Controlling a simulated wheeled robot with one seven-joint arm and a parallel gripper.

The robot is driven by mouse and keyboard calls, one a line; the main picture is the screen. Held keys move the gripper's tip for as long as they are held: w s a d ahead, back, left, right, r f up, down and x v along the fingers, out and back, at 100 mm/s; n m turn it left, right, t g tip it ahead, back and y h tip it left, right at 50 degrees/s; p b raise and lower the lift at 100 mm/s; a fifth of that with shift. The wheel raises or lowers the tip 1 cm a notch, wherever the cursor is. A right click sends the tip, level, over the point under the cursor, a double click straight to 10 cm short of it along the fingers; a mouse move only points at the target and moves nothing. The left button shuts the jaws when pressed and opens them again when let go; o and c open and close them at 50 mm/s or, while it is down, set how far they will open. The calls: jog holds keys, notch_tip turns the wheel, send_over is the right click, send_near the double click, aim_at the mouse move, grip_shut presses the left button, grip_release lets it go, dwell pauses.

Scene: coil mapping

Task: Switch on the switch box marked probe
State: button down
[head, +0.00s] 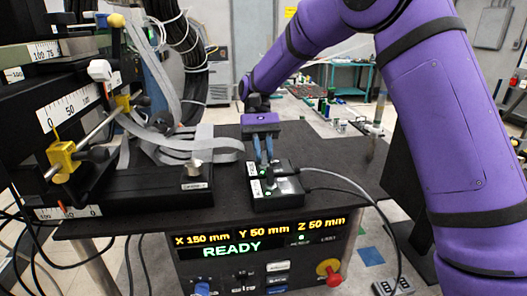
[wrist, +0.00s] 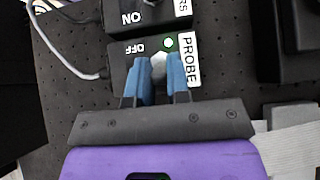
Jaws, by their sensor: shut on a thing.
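The black switch box marked PROBE (wrist: 125,72) is in the middle of the wrist view, with a white PROBE label and a lit green light (wrist: 168,43). The word OFF shows by its far edge; any ON marking is hidden. My gripper (wrist: 160,75) has its two blue fingers on either side of the box's grey switch lever (wrist: 158,66), shut on it. In the head view my gripper (head: 264,158) reaches down onto the farther of two adjoining black boxes (head: 287,168). The lever's exact tilt is hard to tell.
A second switch box (head: 285,194) adjoins it, its label partly cut off in the wrist view. A scaled stage with grey ribbon cables (head: 220,156) stands left. The display panel (head: 218,250) below reads READY.

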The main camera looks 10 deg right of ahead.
dwell(0.5)
jog(key=c, duration=1.1)
grip_release()
jog(key=shift+w, duration=0.1)
